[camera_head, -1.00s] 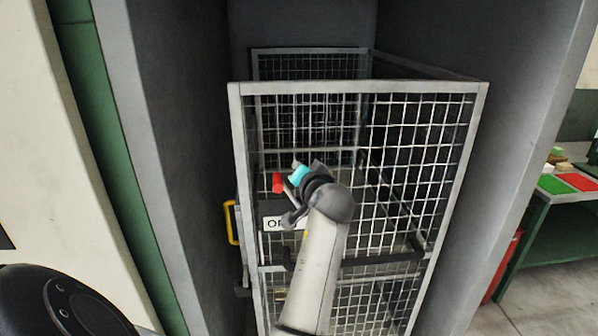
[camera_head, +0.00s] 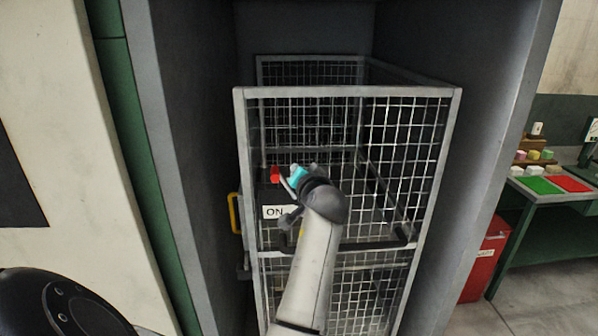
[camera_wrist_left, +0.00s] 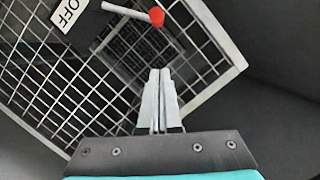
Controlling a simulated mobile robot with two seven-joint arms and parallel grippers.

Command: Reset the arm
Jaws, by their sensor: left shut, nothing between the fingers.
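My left gripper (camera_head: 299,176) reaches toward the wire mesh cage (camera_head: 350,92), with a teal part at its wrist. In the left wrist view the gripper (camera_wrist_left: 160,72) is shut with its two grey fingers together and nothing between them. A lever with a red knob (camera_wrist_left: 157,16) lies beyond the fingertips, apart from them; the red knob (camera_head: 275,174) also shows in the head view, left of my gripper. A white label (camera_head: 273,212) reads ON in the head view, partly covered by my arm. A label (camera_wrist_left: 70,14) in the left wrist view reads OFF. My right gripper is not in view.
Grey walls (camera_head: 190,150) flank the cage closely on both sides. A yellow handle (camera_head: 234,212) is on the cage's left side. At right stand a red bin (camera_head: 484,262) and a green bench with a green mat (camera_head: 540,186) and a red mat (camera_head: 570,184). Floor is clear at lower right.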

